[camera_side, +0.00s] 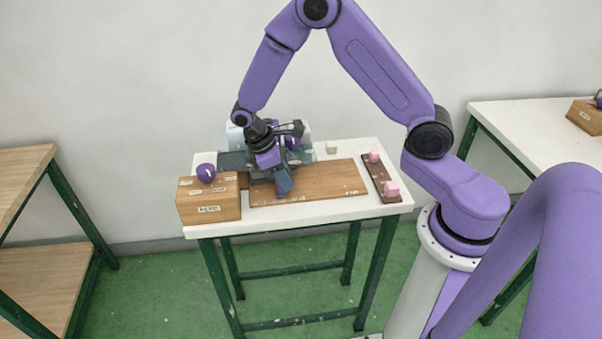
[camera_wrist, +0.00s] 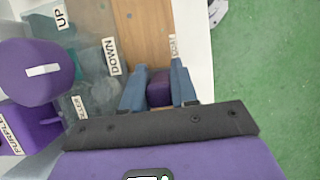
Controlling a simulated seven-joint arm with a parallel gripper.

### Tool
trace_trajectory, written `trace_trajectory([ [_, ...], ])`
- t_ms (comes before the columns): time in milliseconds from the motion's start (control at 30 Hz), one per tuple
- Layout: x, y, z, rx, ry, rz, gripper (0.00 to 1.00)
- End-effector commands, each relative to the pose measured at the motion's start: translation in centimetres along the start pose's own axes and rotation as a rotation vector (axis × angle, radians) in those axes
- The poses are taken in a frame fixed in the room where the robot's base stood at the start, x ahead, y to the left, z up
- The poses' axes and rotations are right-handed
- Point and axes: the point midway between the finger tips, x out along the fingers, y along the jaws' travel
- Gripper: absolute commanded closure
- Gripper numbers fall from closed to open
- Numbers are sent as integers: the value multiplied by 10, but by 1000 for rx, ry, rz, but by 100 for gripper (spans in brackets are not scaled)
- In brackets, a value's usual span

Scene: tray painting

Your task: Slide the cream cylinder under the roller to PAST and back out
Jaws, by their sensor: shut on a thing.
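My gripper (camera_side: 284,184) is low over the left part of the wooden board. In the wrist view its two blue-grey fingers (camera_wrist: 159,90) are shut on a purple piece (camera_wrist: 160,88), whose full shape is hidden. A small cream piece (camera_side: 331,147) stands at the back of the white table, apart from the gripper; it is too small to tell whether it is a cylinder.
A wooden box (camera_side: 208,210) with a purple knob (camera_side: 206,173) stands at the left. The wooden board (camera_side: 320,183) is bare to the right. A dark strip (camera_side: 382,177) holds two pink pieces (camera_side: 391,188). A grey translucent plate (camera_wrist: 90,35) lies beside the board.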

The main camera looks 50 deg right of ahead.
Motion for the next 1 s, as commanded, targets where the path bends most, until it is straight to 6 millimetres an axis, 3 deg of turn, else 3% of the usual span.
trace_trajectory([
  [500,-5,1,-10,1,7,2,100],
  [533,-5,1,-10,1,7,2,69],
  [600,-5,1,-10,1,7,2,51],
  [1000,-5,3,-9,2,7,4,51],
])
